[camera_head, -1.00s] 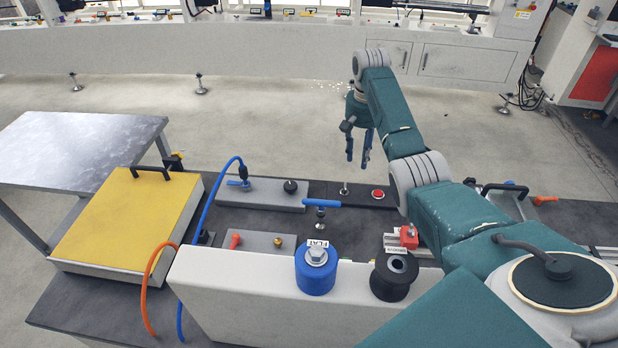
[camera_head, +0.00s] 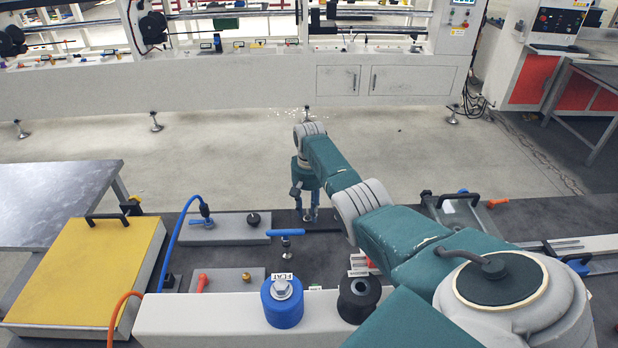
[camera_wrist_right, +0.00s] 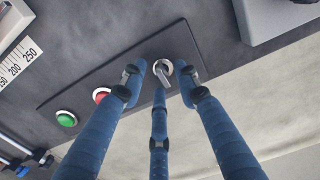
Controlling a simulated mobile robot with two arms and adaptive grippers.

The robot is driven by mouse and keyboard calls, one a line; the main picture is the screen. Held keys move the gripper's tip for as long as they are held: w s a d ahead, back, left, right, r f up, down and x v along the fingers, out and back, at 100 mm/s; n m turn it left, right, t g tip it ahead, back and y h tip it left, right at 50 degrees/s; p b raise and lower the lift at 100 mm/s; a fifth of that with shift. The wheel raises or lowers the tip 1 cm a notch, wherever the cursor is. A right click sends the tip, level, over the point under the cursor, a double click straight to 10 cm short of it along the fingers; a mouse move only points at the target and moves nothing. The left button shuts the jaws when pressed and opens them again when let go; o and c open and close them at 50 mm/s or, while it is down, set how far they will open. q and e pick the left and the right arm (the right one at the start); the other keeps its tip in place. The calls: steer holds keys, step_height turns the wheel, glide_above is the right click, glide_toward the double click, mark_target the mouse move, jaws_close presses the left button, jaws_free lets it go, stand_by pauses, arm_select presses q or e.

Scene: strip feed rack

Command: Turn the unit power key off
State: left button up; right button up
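The power key (camera_wrist_right: 163,72) is a silver key switch on a dark panel (camera_wrist_right: 118,78) in the right wrist view. Its grip points down and slightly right in that picture. My right gripper (camera_wrist_right: 160,78) has its three blue fingers spread around the key, with gaps between the fingertips and the key, so it is open and empty. In the head view my right gripper (camera_head: 308,212) points down at the panel area, and its fingers and arm hide most of the panel. My left gripper is in neither view.
A red button (camera_wrist_right: 101,95) and a green button (camera_wrist_right: 66,118) sit beside the key on the panel. A blue lever (camera_head: 285,232) stands close to the gripper. A blue FLAT knob (camera_head: 282,303) and a black roller (camera_head: 358,300) are nearer. A yellow-topped box (camera_head: 85,270) is at left.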

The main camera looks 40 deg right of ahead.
jaws_close()
